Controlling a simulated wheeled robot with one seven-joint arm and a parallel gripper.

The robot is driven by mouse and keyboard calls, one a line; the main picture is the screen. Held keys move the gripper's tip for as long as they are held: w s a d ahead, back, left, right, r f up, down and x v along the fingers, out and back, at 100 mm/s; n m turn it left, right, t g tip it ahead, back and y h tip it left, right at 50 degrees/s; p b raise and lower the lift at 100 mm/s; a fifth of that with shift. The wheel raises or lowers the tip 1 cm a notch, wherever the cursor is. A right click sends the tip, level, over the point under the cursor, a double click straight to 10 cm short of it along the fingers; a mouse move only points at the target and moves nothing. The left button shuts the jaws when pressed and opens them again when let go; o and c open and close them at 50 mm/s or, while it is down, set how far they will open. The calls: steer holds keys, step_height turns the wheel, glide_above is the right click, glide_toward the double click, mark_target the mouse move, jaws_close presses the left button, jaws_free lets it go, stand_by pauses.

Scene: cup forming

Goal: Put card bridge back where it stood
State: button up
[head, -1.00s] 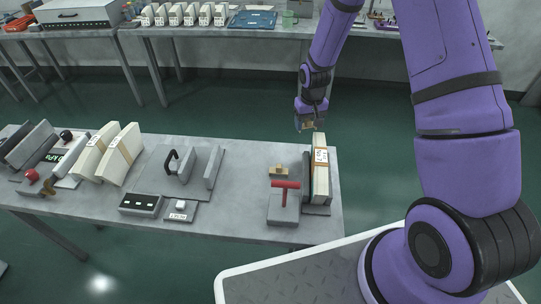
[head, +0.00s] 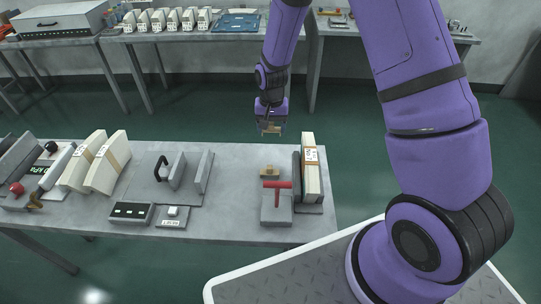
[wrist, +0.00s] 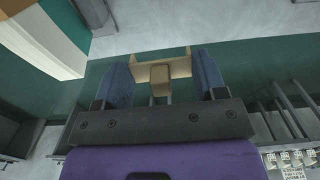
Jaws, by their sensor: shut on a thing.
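My gripper (head: 270,128) is above the far edge of the table, left of the upright pale card block (head: 311,170). It is shut on a small tan piece, which I take to be the card bridge (head: 271,130). In the wrist view the card bridge (wrist: 160,72) shows as a tan bracket with a middle block, between the two blue fingers (wrist: 163,80). A similar tan piece (head: 270,174) lies on the table below the gripper, behind the grey block with the red T-handle (head: 277,186).
The grey table (head: 235,175) has bare room left of the red-handled block. Further left stand a grey fixture with a black handle (head: 163,172), pale card blocks (head: 107,163) and a dark switch box (head: 131,212). Another bench with several white units (head: 172,20) stands behind.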

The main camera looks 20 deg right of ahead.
mark_target(271, 157)
steer(key=shift+a+f, duration=0.1)
steer(key=shift+f, duration=4.85)
steer(key=shift+f, duration=0.15)
steer(key=o, duration=1)
steer(key=shift+c, duration=0.2)
